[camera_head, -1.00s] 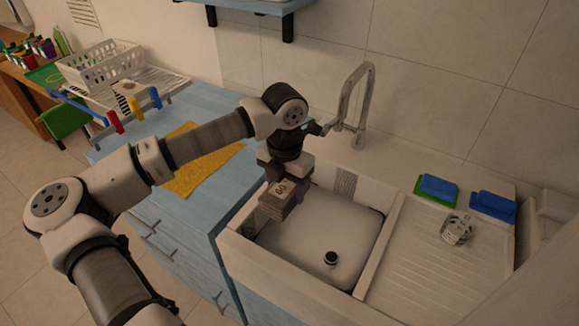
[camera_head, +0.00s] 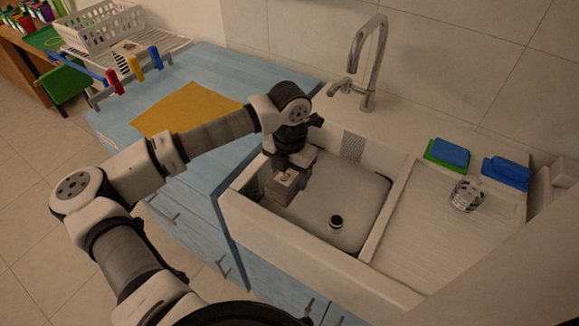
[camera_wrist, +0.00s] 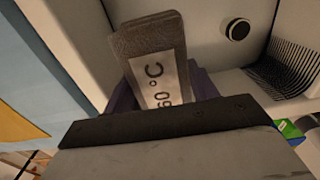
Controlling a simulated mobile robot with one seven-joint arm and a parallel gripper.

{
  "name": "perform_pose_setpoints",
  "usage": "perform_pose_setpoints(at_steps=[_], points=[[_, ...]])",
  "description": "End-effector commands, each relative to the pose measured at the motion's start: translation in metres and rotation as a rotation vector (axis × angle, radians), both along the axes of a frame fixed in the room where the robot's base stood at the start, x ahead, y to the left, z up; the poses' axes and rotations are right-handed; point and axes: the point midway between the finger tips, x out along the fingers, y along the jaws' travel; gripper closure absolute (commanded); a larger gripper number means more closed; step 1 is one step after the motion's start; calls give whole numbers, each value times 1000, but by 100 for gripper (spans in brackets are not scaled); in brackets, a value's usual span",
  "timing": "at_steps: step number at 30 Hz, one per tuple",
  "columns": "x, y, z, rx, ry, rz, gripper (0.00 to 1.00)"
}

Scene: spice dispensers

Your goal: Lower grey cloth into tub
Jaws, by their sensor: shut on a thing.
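The grey cloth (camera_head: 281,188) is a folded, brownish-grey bundle with a pale label. It hangs in my gripper (camera_head: 292,174) inside the left part of the sink tub (camera_head: 345,205). In the wrist view the cloth (camera_wrist: 150,38) shows a label reading "60 °C" between the purple fingers of my gripper (camera_wrist: 163,92), which are shut on it. The tub is a white basin with a dark round drain (camera_head: 336,222), to the right of the cloth. Whether the cloth touches the tub floor cannot be told.
A tall faucet (camera_head: 372,60) stands behind the tub. The ribbed drainboard (camera_head: 425,235) at right holds a clear glass (camera_head: 467,194), with blue and green sponges (camera_head: 449,154) behind. A yellow cloth (camera_head: 190,108) lies on the blue counter at left. The tub's right part is free.

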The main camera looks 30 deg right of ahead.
Motion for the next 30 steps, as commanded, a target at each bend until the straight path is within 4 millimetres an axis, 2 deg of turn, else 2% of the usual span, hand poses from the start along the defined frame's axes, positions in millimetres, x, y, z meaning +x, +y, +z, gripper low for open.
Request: perform_pose_setpoints(at_steps=[6, 30], points=[[0, 0, -33, 0, -1, 0, 67], [0, 0, -120, 1, -2, 0, 67]])
